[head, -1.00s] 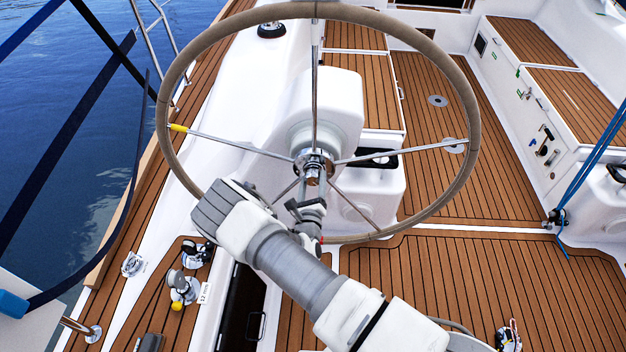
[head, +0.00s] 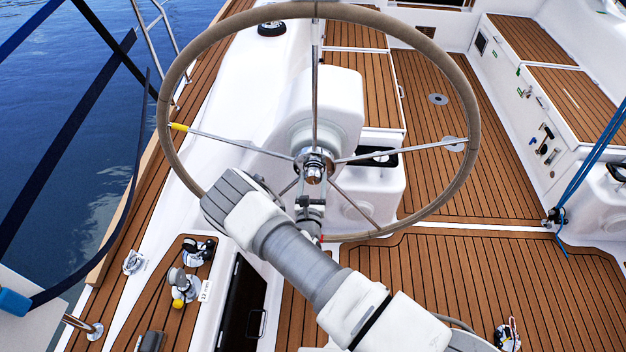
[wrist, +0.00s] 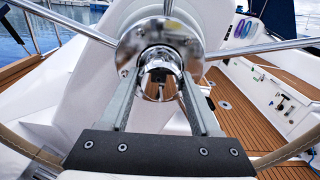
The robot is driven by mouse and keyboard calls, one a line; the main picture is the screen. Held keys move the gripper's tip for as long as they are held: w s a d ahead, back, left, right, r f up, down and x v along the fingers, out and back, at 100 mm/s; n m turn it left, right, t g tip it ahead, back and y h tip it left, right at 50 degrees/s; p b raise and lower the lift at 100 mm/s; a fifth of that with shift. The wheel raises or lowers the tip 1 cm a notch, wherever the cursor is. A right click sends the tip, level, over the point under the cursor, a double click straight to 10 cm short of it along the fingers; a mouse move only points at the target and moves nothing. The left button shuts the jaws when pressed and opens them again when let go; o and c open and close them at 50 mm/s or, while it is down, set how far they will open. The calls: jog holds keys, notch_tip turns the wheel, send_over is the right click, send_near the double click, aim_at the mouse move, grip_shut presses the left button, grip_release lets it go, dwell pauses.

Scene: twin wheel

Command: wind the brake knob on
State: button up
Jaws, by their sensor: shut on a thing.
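The brake knob (head: 314,174) is a small chrome piece at the centre of the steering wheel's shiny hub. In the wrist view the brake knob (wrist: 160,66) sits between my two long grey fingers, with one finger along each side. My gripper (head: 313,184) reaches up to the hub from below in the head view. In the wrist view my gripper (wrist: 160,88) is shut on the knob. The fingertips' contact is partly hidden by the knob's reflections. The large steering wheel (head: 471,110) has a tan rim and thin metal spokes.
The white pedestal (head: 345,95) stands behind the hub. Winches (head: 182,286) sit on the left deck, and my arm crosses in front of the wheel's lower rim. The teak cockpit floor (head: 470,280) at right is mostly clear.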

jog(key=o, duration=1.4)
